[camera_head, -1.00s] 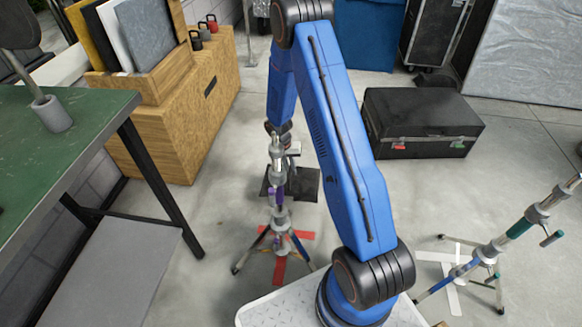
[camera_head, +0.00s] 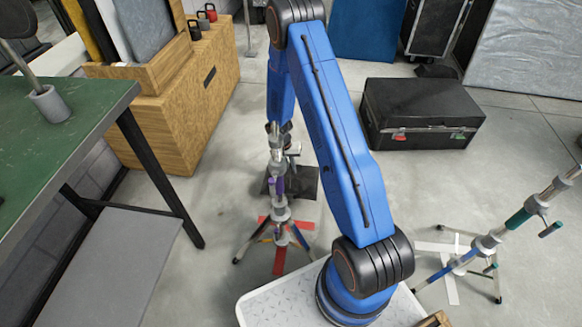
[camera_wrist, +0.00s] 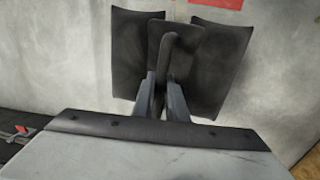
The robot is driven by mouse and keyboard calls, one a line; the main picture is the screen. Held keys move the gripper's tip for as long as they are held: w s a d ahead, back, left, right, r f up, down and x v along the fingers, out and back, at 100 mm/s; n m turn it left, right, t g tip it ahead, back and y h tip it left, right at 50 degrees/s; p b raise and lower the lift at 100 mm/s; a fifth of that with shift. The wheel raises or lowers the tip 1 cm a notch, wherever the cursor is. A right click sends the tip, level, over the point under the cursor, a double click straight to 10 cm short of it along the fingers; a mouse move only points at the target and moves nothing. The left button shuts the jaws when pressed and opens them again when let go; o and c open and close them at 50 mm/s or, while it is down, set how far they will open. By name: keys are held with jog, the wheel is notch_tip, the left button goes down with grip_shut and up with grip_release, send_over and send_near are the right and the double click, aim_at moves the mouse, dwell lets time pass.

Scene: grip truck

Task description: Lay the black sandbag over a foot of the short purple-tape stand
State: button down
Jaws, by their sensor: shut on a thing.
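The black sandbag (camera_head: 305,184) hangs from my gripper behind the purple-tape stand in the head view. In the wrist view its two dark lobes (camera_wrist: 222,62) spread to either side of a middle strap with a handle. My gripper (camera_wrist: 161,84) is shut on that handle. In the head view my gripper (camera_head: 293,150) is partly hidden by the stand's upper part. The short stand (camera_head: 280,212) is upright with purple tape on its column and splayed legs over a red floor cross. Whether the bag touches the stand or floor, I cannot tell.
A second stand (camera_head: 488,242) with blue and green tape stands at the right over a white floor cross. A black case (camera_head: 420,108) lies behind. A green-topped bench (camera_head: 60,125) and wooden cabinet (camera_head: 180,115) flank the left. Floor between the stand and case is clear.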

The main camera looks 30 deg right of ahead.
jog(key=shift+f, duration=3.15)
dwell(1.1)
jog(key=c, duration=1.7)
grip_release()
jog(key=a+r, duration=0.1)
jog(key=r, duration=0.4)
jog(key=w+a+r, duration=0.1)
jog(key=r, duration=0.5)
jog(key=w+a+r, duration=0.1)
jog(key=r, duration=0.5)
jog(key=shift+r, duration=0.15)
